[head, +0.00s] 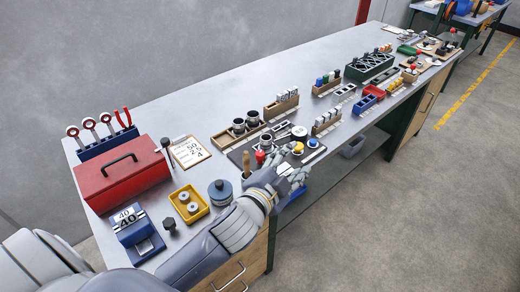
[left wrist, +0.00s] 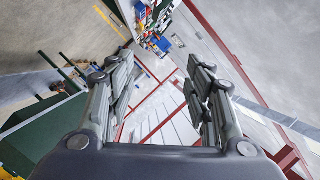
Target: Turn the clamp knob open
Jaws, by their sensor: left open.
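My left gripper (head: 294,168) reaches over the front edge of the long workbench (head: 200,105), beside a dark work plate (head: 240,157). In the left wrist view its two fingers (left wrist: 160,100) are spread apart with nothing between them. On or by the plate are a red knob-like part (head: 260,157), a yellow round part (head: 298,148), a blue-and-yellow part (head: 312,143) and a wooden handle (head: 246,163). I cannot tell which one is the clamp knob. My gripper and forearm hide part of the plate. My right gripper is not in view.
A red toolbox (head: 120,175), a yellow tray (head: 189,204) and a dark blue round pot (head: 220,192) stand at the left. Wooden racks and blocks (head: 281,105) line the bench behind and right. The bench's back strip is clear.

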